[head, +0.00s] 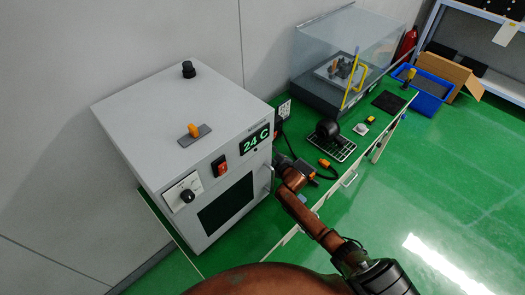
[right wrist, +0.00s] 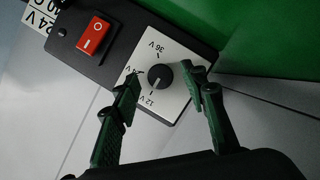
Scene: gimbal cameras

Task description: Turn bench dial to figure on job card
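In the right wrist view the black bench dial (right wrist: 160,77) sits on a white plate marked 12 V, 24 V and 36 V. Its white pointer line appears to be at 12 V. My right gripper (right wrist: 166,82) is open, with one green finger on each side of the dial and a gap showing to the knob. The job card (right wrist: 40,14) is partly cut off at the top left; it reads 24 V, with a second line starting 40. The card also shows in the head view (head: 284,108), where the grey cabinet and my arm hide the dial. My left gripper is not in view.
A red switch (right wrist: 94,35) is beside the dial. The grey cabinet (head: 140,105) shows 24 C and has its own knob (head: 187,195) and red switch (head: 220,166). A clear-covered case (head: 340,50) and a blue bin (head: 428,92) stand farther back.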

